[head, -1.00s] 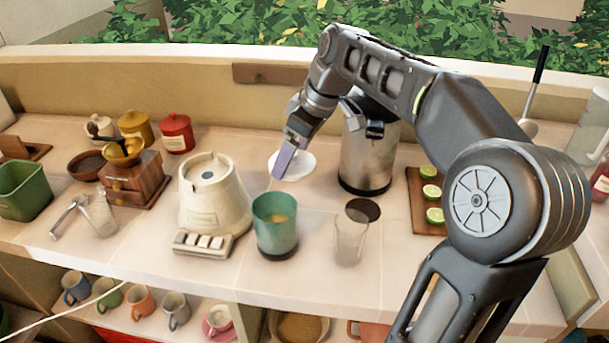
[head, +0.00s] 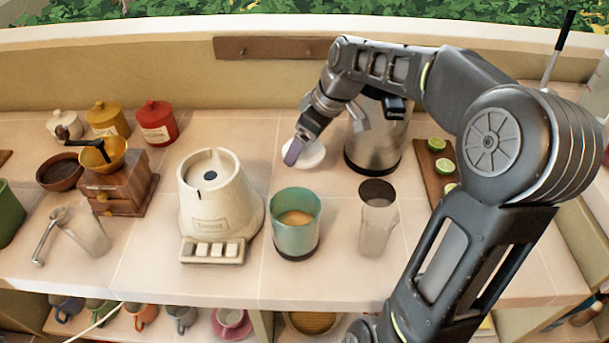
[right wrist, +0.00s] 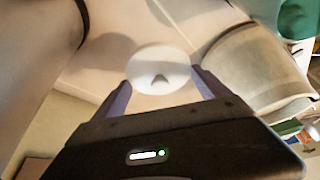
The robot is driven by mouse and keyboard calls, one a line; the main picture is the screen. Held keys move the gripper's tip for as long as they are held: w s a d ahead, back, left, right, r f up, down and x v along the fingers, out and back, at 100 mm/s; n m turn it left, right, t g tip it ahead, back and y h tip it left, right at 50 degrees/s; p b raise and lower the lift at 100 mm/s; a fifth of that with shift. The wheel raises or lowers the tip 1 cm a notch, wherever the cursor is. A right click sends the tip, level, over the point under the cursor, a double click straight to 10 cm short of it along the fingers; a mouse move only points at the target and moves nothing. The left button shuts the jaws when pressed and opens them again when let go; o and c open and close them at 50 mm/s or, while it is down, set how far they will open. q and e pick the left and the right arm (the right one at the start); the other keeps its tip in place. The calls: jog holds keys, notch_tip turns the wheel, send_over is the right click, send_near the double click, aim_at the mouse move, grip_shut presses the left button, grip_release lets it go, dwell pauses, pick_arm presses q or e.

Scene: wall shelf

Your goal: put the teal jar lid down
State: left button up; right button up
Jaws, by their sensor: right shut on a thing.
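The lid is a round, whitish disc, not visibly teal; in the head view the lid (head: 314,154) is behind the teal jar, left of the steel canister. In the right wrist view the lid (right wrist: 162,70) sits between the fingertips, with a small dark mark on its face. My right gripper (head: 293,151) is shut on it, fingers pointing down; the gripper also shows in the right wrist view (right wrist: 162,90). I cannot tell whether the lid touches the counter. The teal jar (head: 296,238) stands open, with tan contents. My left gripper is not in view.
A cream appliance (head: 216,200) stands left of the jar and a clear glass (head: 377,225) right of it. The steel canister (head: 372,140) is close to my right gripper. A lime board (head: 432,180) lies further right.

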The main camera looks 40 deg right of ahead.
send_over(300, 179)
jog(key=s, duration=0.1)
jog(key=f, duration=0.5)
jog(key=shift+s+d+f, duration=0.1)
jog(key=shift+s+d, duration=0.1)
jog(key=shift+d, duration=0.05)
notch_tip(300, 179, down, 3)
jog(key=shift+f+p, duration=0.2)
jog(key=shift+p, duration=0.3)
jog(key=shift+f, duration=0.2)
jog(key=shift+f, duration=0.2)
jog(key=o, duration=1.2)
jog(key=shift+r, duration=0.1)
